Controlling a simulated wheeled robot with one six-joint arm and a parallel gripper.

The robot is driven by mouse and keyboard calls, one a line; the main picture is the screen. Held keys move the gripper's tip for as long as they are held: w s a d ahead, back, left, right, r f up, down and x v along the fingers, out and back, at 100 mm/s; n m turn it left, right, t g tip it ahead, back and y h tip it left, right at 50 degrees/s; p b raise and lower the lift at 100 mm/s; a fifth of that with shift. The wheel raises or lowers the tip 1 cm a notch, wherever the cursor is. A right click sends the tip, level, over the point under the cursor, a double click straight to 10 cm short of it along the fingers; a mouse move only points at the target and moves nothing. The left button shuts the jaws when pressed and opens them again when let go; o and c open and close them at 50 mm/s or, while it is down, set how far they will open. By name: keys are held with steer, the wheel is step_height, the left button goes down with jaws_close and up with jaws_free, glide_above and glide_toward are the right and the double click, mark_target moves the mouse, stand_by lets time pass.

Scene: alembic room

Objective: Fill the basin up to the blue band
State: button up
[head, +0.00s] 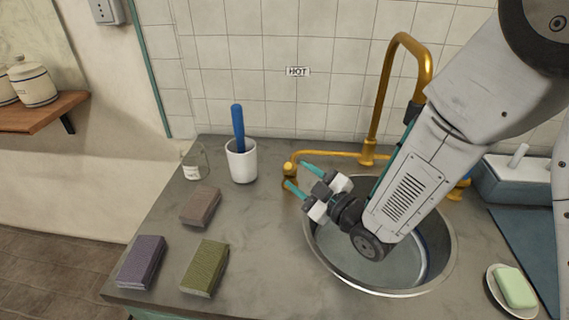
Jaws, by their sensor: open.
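The round metal basin (440,278) is sunk in the grey counter, partly hidden by my arm. A blue band (424,250) runs around its inner wall and shows at the right. The basin floor looks pale grey-blue; I cannot tell the water level. A brass tap (384,88) arches behind the basin, its spout end hidden by my arm. The left tap handle (289,170) stands at the end of a brass pipe. My gripper (296,175) is open, its teal fingers pointing left at this handle; I cannot tell whether they touch it.
A HOT label (298,71) is on the tiles. Left of the basin are a white cup (242,163) with a blue-handled tool, a glass jar (194,163) and three sponges (204,267). A soap dish (496,288) with green soap is at right. The front-middle counter is clear.

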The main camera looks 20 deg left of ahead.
steer(key=x, duration=0.7)
steer(key=shift+d, duration=0.1)
jaws_close()
